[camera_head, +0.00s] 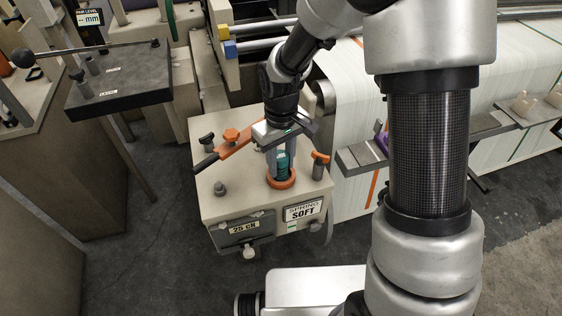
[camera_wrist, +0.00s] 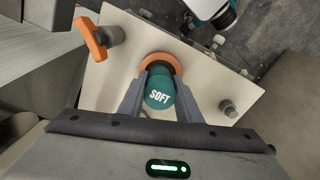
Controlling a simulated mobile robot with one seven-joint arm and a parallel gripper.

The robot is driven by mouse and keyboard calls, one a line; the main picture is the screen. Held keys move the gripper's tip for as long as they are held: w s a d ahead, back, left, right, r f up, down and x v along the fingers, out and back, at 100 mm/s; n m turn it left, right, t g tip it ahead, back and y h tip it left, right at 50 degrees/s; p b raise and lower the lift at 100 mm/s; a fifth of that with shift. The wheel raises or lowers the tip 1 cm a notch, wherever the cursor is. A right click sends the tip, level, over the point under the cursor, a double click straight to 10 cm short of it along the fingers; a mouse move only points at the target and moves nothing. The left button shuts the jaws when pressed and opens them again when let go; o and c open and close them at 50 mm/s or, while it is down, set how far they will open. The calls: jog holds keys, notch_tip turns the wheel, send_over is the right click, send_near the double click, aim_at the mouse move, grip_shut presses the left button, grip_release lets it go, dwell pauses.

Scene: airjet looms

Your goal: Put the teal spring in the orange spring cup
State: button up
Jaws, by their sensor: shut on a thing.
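The teal spring (camera_wrist: 159,88), with "SOFT" on its top, is between the fingers of my gripper (camera_wrist: 160,95) in the wrist view. My gripper is shut on it. In the head view my gripper (camera_head: 281,155) points down over the box top, with the teal spring (camera_head: 282,161) upright between its fingers. The orange spring cup (camera_head: 281,182) is a ring on the box top, directly under the spring; it also shows around the spring's far side in the wrist view (camera_wrist: 161,59). I cannot tell how deep the spring's lower end sits in the cup.
The beige box (camera_head: 235,208) carries an orange T-knob (camera_head: 320,159), an orange-and-black lever (camera_head: 225,155) and dark knobs around the cup. Its front has a "SPRING SOFT" label (camera_head: 304,210). A loom with white fabric (camera_head: 350,95) stands behind. Dark floor (camera_head: 140,225) lies open at left.

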jog(key=shift+f, duration=0.2)
jog(key=o, duration=1.1)
jog(key=shift+r, duration=0.15)
